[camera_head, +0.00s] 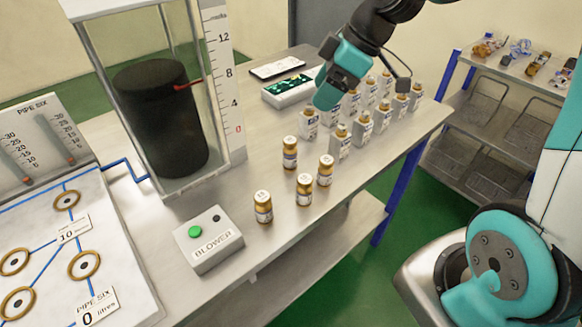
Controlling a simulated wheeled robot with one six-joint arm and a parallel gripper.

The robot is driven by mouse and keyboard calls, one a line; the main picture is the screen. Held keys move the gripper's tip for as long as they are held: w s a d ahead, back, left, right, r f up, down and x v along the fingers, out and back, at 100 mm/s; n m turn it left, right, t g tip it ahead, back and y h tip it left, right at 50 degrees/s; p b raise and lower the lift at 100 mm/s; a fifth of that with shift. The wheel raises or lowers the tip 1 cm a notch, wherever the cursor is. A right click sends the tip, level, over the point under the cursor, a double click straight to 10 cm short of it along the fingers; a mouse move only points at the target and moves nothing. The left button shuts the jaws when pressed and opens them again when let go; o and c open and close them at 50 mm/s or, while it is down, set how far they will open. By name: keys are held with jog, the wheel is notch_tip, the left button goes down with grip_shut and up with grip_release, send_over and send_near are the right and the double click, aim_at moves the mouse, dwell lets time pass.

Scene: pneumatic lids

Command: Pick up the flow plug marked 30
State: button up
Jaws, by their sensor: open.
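Several brass-coloured plugs with white labels stand upright on the bench: one at the back (290,153), one at the right (325,171), one in the middle (304,190) and one at the front left (263,207). More brass-topped pieces stand in pale holders (340,142) in rows behind them. The label numbers are too small to read, so I cannot tell which plug is marked 30. My gripper (325,98) is open above the left side of the rows of holders. It hides part of the rows, and nothing shows held in it.
A clear tank (232,90) with a black cylinder (160,118) stands at the left. A blower box (208,240) with a green button sits at the bench front. A pipe panel (120,290) is at lower left. A shelf rack (490,110) stands at right.

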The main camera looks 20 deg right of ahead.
aim_at(293, 140)
jog(key=shift+n, duration=0.3)
jog(key=x, duration=0.4)
jog(key=w+d+p+x, duration=0.1)
jog(key=x, duration=0.7)
jog(key=shift+w+d+f, duration=0.2)
jog(key=shift+d+f, duration=0.1)
jog(key=shift+d, duration=0.1)
jog(key=shift+p+x, duration=1)
jog(key=shift+x, duration=1.95)
jog(key=shift+d, duration=0.1)
jog(key=c, duration=1.1)
